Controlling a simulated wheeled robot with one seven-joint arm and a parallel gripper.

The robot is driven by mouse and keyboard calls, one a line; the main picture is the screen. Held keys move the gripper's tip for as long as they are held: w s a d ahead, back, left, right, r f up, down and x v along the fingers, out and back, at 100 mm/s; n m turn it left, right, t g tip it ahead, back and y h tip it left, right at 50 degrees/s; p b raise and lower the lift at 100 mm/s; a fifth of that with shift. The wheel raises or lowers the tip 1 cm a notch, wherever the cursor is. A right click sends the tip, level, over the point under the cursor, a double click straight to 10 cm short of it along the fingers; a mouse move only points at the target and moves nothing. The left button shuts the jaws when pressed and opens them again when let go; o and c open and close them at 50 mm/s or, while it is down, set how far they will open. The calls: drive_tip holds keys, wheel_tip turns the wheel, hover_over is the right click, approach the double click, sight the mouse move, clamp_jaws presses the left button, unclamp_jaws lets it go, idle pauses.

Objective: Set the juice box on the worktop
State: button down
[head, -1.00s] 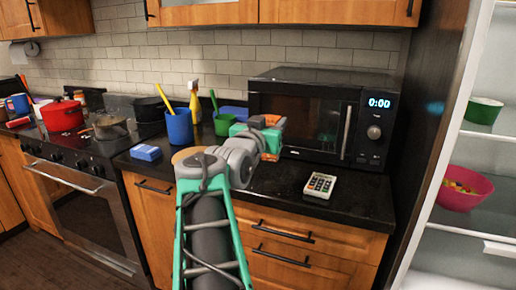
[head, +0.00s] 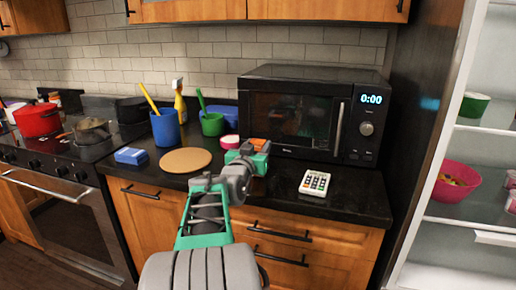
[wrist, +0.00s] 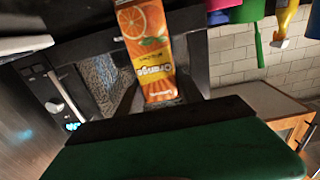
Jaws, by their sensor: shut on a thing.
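The juice box is an orange carton with fruit pictures (wrist: 150,52), seen in the wrist view between the two dark fingers of my gripper (wrist: 150,25). My gripper is shut on it. In the head view my gripper (head: 250,154) is over the worktop (head: 352,203), in front of the microwave's left part. There only a small orange patch shows at the gripper; most of the box is hidden. I cannot tell whether the box touches the worktop.
The microwave (head: 310,115) stands behind. A round wooden board (head: 186,160), a blue box (head: 131,156), a blue cup (head: 165,128), a green cup (head: 212,124) and a pink-and-white tub (head: 230,141) are to the left. A keypad device (head: 315,183) lies right. Worktop between gripper and keypad is clear.

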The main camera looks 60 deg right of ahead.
drive_tip(key=shift+f+b, duration=0.2)
drive_tip(key=shift+b, duration=0.1)
drive_tip(key=c, duration=0.8)
unclamp_jaws()
drive_tip(key=shift+s, duration=0.1)
drive_tip(key=shift+o, duration=0.2)
drive_tip(key=shift+r, duration=0.1)
